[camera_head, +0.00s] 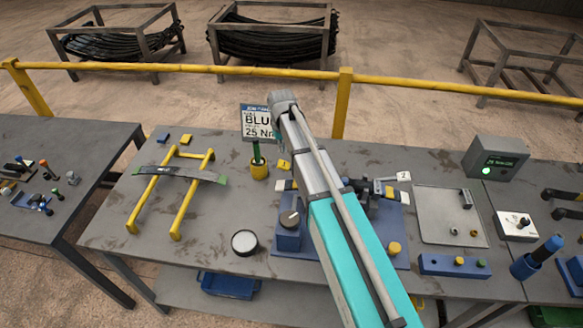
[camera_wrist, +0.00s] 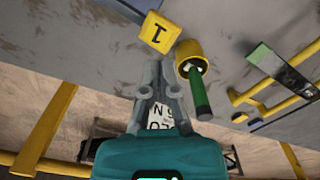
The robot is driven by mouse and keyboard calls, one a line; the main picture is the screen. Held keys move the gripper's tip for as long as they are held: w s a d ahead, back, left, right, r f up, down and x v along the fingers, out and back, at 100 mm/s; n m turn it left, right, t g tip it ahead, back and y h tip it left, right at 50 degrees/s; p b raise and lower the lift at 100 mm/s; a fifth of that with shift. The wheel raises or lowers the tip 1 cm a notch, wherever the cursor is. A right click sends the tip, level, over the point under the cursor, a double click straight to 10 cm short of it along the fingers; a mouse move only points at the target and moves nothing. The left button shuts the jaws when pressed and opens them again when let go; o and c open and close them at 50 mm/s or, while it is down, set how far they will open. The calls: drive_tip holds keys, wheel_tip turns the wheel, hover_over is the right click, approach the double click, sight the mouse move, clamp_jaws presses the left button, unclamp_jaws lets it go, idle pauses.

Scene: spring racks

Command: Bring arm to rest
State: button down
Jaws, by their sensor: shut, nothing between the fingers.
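My arm (camera_head: 345,240) reaches up and away over the table in the head view, its far end raised near the sign. In the wrist view my gripper (camera_wrist: 154,64) is shut, with its grey fingers together and nothing between them. The fingers are not distinguishable in the head view. In the wrist view they overlap a yellow marker numbered 1 (camera_wrist: 160,32) and the sign; I cannot tell that they touch either. A white and blue sign (camera_head: 258,122) reading BLUE 25 Nm stands behind the arm's end.
A yellow cup (camera_head: 259,171) holds a green-handled tool (camera_wrist: 200,95). A yellow stand (camera_head: 142,203) bears a dark leaf spring (camera_head: 180,174). A blue fixture (camera_head: 288,239), grey tray (camera_head: 450,218) and green-lit box (camera_head: 497,157) share the table. A yellow rail (camera_head: 215,69) runs behind.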

drive_tip(key=shift+s, duration=0.1)
drive_tip(key=s+d+f+m+b, duration=0.2)
drive_tip(key=s+d, duration=0.5)
drive_tip(key=s, duration=0.4)
drive_tip(key=s+d+f+m+b, duration=0.1)
drive_tip(key=s+d, duration=0.7)
drive_tip(key=s, duration=0.3)
drive_tip(key=shift+s+d+f+m+b, duration=0.15)
drive_tip(key=shift+s+f+m+b, duration=0.15)
drive_tip(key=shift+f+m+b, duration=0.1)
